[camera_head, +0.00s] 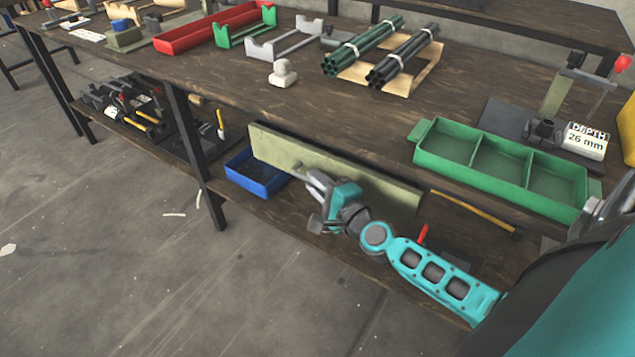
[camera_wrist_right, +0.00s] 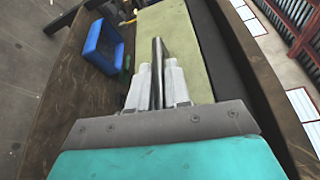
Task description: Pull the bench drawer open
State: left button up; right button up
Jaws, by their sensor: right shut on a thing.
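The bench drawer shows as a long pale green front panel (camera_head: 300,155) under the front edge of the bench top (camera_head: 225,85). No drawer interior shows, and the panel sits close to the bench edge. In the right wrist view the drawer front (camera_wrist_right: 203,50) runs alongside my fingers. My right gripper (camera_head: 318,190) is at the middle of the panel. In the wrist view my right gripper (camera_wrist_right: 157,85) is shut on a grey bar handle (camera_wrist_right: 158,55) on the drawer front. My left gripper is not in view.
A blue bin (camera_head: 256,175) stands on the lower shelf, left of my right gripper. A green divided tray (camera_head: 500,170) lies on the bench top near the front edge. A yellow-handled tool (camera_head: 475,210) lies below. The floor (camera_head: 150,270) in front is mostly clear.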

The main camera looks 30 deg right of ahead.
grip_shut()
jog(key=shift+s+a, duration=0.1)
